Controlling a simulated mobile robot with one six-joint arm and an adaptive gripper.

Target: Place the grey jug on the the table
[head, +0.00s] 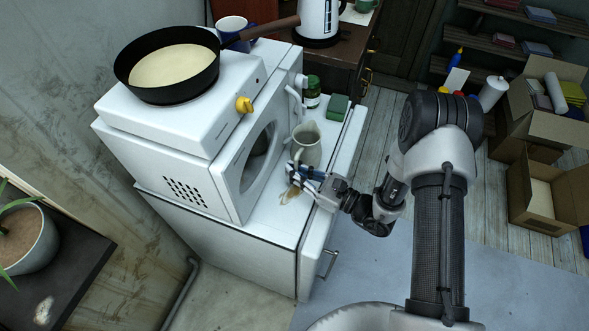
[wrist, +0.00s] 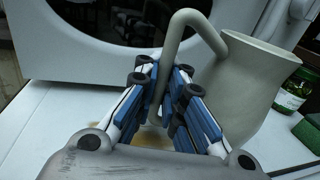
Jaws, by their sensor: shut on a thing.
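The grey jug (head: 308,146) stands on, or just above, the white cabinet top in front of the round door of a white machine; I cannot tell if its base touches. In the wrist view the jug (wrist: 255,85) is on the right, upright or nearly so, with its handle toward my gripper. My gripper (head: 298,176) reaches in from the right in the head view. In the wrist view my gripper (wrist: 170,92) has its blue-padded fingers around the lower part of the handle, shut on it. The lower jug is partly hidden by the fingers.
The white cabinet top (head: 272,215) has a brown stain and narrow free room. A green jar (head: 312,92) and a green sponge (head: 338,107) stand behind the jug. The white machine (head: 190,155) bears a stove with a black pan (head: 125,65). A dark table (head: 345,50) holds a kettle (head: 318,20).

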